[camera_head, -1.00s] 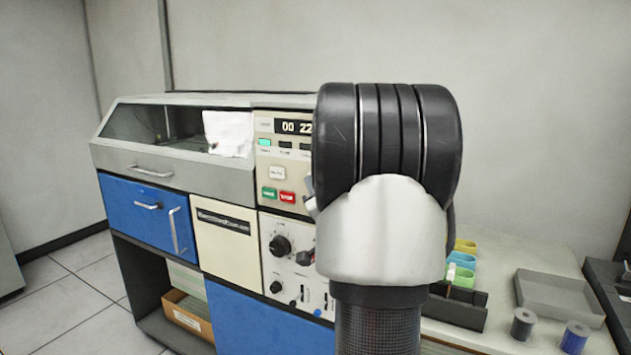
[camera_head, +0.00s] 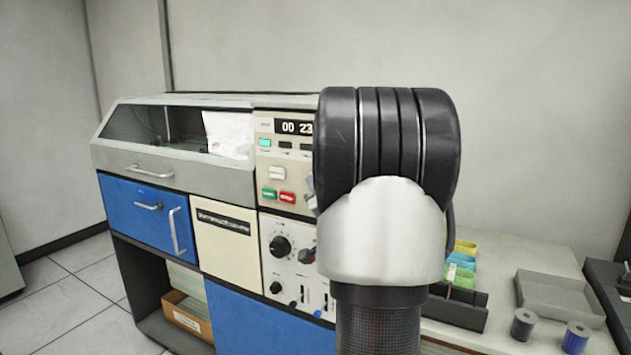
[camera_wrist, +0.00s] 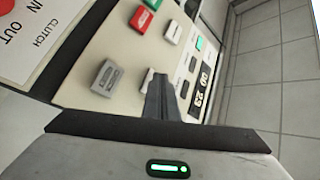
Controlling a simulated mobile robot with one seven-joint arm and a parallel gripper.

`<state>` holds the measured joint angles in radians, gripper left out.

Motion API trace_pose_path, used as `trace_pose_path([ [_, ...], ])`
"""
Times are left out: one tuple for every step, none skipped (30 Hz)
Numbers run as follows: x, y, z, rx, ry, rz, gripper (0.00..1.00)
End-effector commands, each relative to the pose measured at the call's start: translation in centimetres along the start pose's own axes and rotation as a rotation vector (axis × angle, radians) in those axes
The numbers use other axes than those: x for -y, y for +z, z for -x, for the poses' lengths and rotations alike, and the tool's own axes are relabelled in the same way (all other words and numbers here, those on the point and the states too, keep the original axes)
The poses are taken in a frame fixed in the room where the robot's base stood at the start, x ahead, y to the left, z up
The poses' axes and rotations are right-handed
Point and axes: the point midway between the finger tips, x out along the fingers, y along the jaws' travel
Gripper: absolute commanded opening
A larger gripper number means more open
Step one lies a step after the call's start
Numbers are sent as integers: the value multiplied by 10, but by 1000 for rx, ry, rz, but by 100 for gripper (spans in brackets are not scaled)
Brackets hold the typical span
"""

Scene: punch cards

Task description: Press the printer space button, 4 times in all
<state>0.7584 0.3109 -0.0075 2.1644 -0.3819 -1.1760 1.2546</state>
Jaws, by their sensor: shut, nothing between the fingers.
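The printer's control panel (camera_head: 265,160) shows in the head view, its right part hidden by my arm. Its counter (camera_head: 297,127) reads 00 23. In the wrist view my shut, empty gripper (camera_wrist: 158,80) has its fingertips at a small pale button (camera_wrist: 149,76), partly covering it. I cannot tell if they touch. No button label is readable enough to show which is printer space. In the head view my gripper is hidden behind my arm.
A white button (camera_wrist: 173,32), a red button (camera_wrist: 141,19) and a green button (camera_wrist: 153,3) are near the fingertips. A panel with knobs (camera_head: 280,246) lies below. A grey tray (camera_head: 562,295) and spools (camera_head: 523,324) stand on the right table.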

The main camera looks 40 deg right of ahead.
Motion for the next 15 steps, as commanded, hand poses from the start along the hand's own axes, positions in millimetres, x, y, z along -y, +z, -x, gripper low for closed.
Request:
trace_pose_path([
  [0, -1, 0, -2, 1, 0, 0],
  [0, -1, 0, -2, 1, 0, 0],
  [0, 0, 1, -2, 0, 1, 0],
  [1, 0, 1, -2, 0, 1, 0],
  [1, 1, 2, -2, 0, 1, 0],
  [2, 2, 3, -2, -1, 1, 0],
  [3, 2, 4, -2, -1, 1, 0],
  [3, 3, 6, -2, -1, 1, 0],
  [4, 5, 7, -1, 0, 1, 0],
  [5, 6, 8, -1, 0, 0, 0],
  [6, 6, 9, -1, -1, 0, 0],
  [7, 7, 11, -2, -1, 1, 0],
  [8, 8, 11, -2, -1, 1, 0],
  [8, 8, 12, -2, -1, 0, 0],
  [9, 8, 12, -1, 0, 0, 0],
])
